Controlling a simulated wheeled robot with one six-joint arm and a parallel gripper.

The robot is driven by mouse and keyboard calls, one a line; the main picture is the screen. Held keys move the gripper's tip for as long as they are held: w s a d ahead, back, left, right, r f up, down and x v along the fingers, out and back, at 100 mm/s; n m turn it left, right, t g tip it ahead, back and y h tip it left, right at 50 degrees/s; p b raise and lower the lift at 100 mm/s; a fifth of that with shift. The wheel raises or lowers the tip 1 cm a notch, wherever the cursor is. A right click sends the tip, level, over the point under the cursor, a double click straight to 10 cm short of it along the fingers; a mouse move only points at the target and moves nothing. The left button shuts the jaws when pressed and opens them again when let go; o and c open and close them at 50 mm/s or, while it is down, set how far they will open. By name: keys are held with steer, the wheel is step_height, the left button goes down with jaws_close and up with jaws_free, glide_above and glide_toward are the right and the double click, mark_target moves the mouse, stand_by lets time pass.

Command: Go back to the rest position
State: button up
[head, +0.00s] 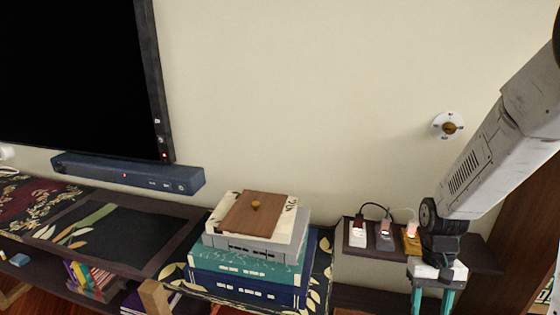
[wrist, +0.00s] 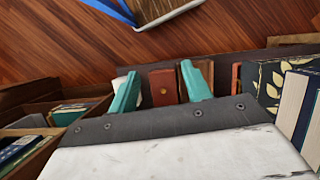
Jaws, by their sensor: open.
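My gripper (head: 432,300) hangs at the lower right of the head view, pointing down, with its two teal fingers spread apart. The fingertips run toward the bottom edge of that view. In the wrist view my gripper (wrist: 160,72) also shows, its teal fingers apart. A reddish-brown thing with a gold dot (wrist: 163,90) appears between them, beyond the palm; I cannot tell how far below it is. Nothing is seen held.
A small wall shelf (head: 486,260) with several switch-like devices (head: 358,235) is right behind my gripper. Left of it, stacked books (head: 245,262) carry a brown-lidded box (head: 255,212). A television (head: 80,75) and soundbar (head: 128,172) are at left. The wall above is mostly clear.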

steer(key=s+a+r+n+t, duration=0.1)
steer(key=s+a+r+t, duration=0.1)
steer(key=s+a+r, duration=0.2)
steer(key=s+a+r+n+t, duration=0.1)
steer(key=s+a+r, duration=0.3)
steer(key=s+r, duration=0.5)
step_height(320, 180, up, 9)
steer(key=shift+s+f+t+h, duration=0.2)
steer(key=shift+s+t+h, duration=0.15)
steer(key=shift+t, duration=0.35)
steer(key=shift+s+a+r+t, duration=0.2)
steer(key=shift+r+t, duration=0.2)
steer(key=shift+r, duration=0.15)
steer(key=shift+c, duration=0.3)
